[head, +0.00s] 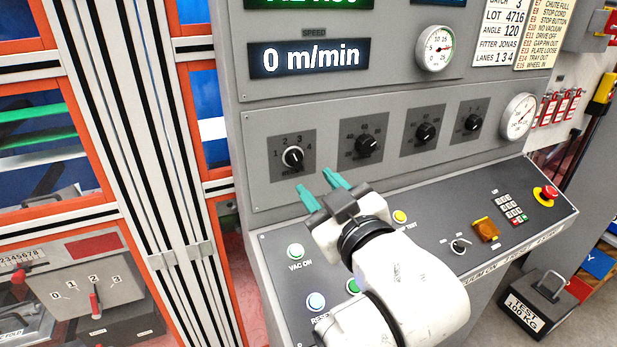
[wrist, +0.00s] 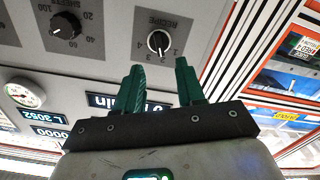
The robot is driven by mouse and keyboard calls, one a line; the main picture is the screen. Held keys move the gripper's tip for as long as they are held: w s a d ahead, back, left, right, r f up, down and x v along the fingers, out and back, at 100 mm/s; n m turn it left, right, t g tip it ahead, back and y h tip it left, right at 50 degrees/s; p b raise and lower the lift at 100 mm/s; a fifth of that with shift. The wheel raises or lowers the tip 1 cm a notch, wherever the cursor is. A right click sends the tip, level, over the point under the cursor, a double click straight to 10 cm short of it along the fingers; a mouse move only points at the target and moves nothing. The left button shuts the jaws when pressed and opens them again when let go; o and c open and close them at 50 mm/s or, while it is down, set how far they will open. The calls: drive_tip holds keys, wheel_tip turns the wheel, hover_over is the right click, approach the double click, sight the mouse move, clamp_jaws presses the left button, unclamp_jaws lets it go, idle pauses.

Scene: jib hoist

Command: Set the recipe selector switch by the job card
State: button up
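The recipe selector switch (head: 292,157) is a round black knob with a light ring and white pointer on a dark plate marked 1 to 4. It also shows in the wrist view (wrist: 158,41), upside down, under the word RECIPE. I cannot tell for certain which number its pointer marks. The job card (head: 497,32) is a white sheet at the top right; its visible lines include LOT 4716, ANGLE 120, FITTER JONAS and LANES 134. Its top is cut off. My gripper (head: 322,188) has teal fingers spread apart, empty, below and right of the switch, not touching it.
Several other black knobs, one of them (head: 367,144), sit in a row to the right. Below, the sloped desk carries buttons, a keypad (head: 510,208) and a red emergency stop (head: 546,194). An orange-edged frame (head: 190,120) stands left of the panel. The display (head: 309,57) reads 0 m/min.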

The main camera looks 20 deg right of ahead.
drive_tip(key=shift+s, duration=1.7)
